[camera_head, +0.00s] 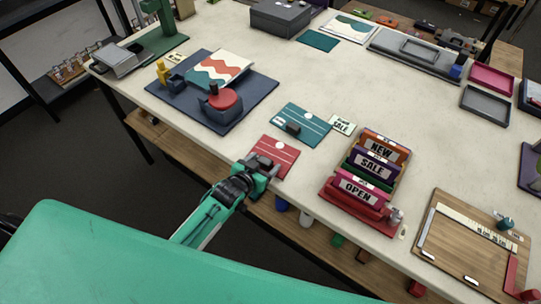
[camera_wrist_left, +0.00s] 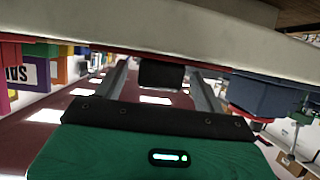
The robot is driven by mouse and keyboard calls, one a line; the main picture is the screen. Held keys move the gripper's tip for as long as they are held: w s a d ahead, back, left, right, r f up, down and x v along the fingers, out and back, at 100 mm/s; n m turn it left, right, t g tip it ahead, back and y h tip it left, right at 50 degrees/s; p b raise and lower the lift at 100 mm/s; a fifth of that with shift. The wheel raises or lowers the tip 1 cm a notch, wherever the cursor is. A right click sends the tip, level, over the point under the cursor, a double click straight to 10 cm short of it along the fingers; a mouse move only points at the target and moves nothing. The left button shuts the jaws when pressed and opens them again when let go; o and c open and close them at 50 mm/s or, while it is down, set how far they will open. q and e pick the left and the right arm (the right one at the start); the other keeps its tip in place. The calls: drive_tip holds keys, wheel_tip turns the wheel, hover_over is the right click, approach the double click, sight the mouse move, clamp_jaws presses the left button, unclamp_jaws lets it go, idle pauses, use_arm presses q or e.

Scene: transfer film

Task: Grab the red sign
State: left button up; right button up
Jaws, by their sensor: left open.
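A red sign card (camera_head: 283,150) with a pale round mark lies flat at the table's near edge. My left gripper (camera_head: 262,167) is at its near left part, by the edge, and hides some of it. In the left wrist view the two fingers (camera_wrist_left: 163,78) stand apart, with a dark block (camera_wrist_left: 160,74) showing between them; I cannot tell whether they touch it. My right gripper is not in view.
A teal card (camera_head: 309,118) with a dark block lies just beyond the red card. Orange NEW (camera_head: 383,147) and purple SALE (camera_head: 372,167) signs stand in the rack. A blue board (camera_head: 172,96) lies left; a wooden board (camera_head: 453,245) lies right. The table's middle (camera_head: 390,100) is clear.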

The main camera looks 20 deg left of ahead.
use_arm(q)
drive_tip(key=c, duration=1.1)
drive_tip(key=shift+r, duration=0.1)
